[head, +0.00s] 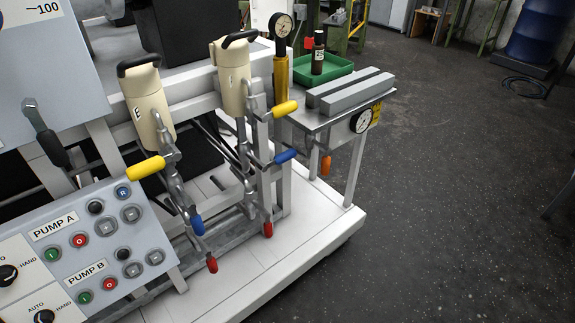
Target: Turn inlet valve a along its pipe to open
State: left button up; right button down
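Two cream pumps or filters stand on a white frame, a left one (147,105) and a right one (233,75). Below the left one are a yellow valve handle (147,168), a blue handle (197,225) and a red handle (212,264). Beside the right one are another yellow handle (285,108), a blue handle (285,156) and a red handle (268,229). Both yellow handles stick out sideways; both red handles hang down. I see no label showing which is inlet valve a. Neither of my grippers is in view.
A control panel (100,215) marked PUMP A and PUMP B fills the lower left. An orange handle (326,165) hangs below a metal side table (318,117) with a green tray (322,70) and a gauge (361,122). The dark floor (450,200) at right is clear.

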aim_at(286, 156)
jog(key=z, duration=0.45)
jog(key=i, duration=0.45)
jog(key=z, duration=0.5)
